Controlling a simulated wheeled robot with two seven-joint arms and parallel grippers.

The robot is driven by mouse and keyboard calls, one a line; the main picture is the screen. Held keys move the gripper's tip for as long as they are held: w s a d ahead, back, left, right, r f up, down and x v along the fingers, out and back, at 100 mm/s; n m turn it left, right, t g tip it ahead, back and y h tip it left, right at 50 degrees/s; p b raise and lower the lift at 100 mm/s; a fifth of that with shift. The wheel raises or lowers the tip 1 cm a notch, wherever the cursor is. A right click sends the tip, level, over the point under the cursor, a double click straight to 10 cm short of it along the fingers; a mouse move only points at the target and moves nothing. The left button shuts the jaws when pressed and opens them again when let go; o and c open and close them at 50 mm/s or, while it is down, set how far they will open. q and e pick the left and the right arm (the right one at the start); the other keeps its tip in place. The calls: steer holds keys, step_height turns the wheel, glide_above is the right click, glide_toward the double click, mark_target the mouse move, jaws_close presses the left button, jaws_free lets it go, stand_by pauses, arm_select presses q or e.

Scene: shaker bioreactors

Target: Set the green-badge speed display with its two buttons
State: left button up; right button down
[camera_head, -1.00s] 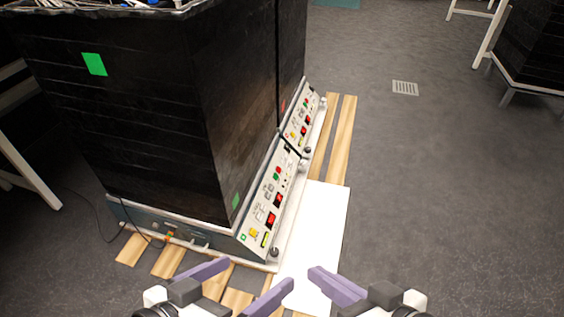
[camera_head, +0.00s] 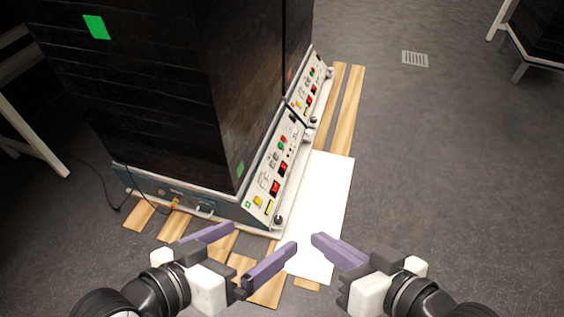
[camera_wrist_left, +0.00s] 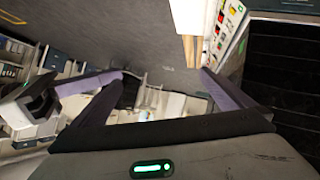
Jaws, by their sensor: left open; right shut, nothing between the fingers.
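The near black shaker cabinet (camera_head: 150,90) bears green badges, one (camera_head: 240,168) low on its side just above the sloped control panel (camera_head: 265,185). A small green mark (camera_head: 248,205) sits at the panel's near corner. The panel has two red displays, a lower one (camera_head: 275,187) and an upper one (camera_head: 283,167), with small controls around them. Digits and button labels are too small to read. My left gripper (camera_head: 238,250) is open and empty, in front of the near panel end; its fingers also show in the left wrist view (camera_wrist_left: 165,75). My right gripper (camera_head: 320,240) is shut and empty, to its right.
A second panel (camera_head: 306,97) lies behind the near one, below a red badge (camera_head: 290,74). A white board (camera_head: 322,200) and wooden slats (camera_head: 350,105) lie beside and under the machine. Cables (camera_head: 110,190) hang at the left.

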arm_select(q)
steer(key=shift+c, duration=0.4)
stand_by(0.3)
jaws_close()
stand_by(1.5)
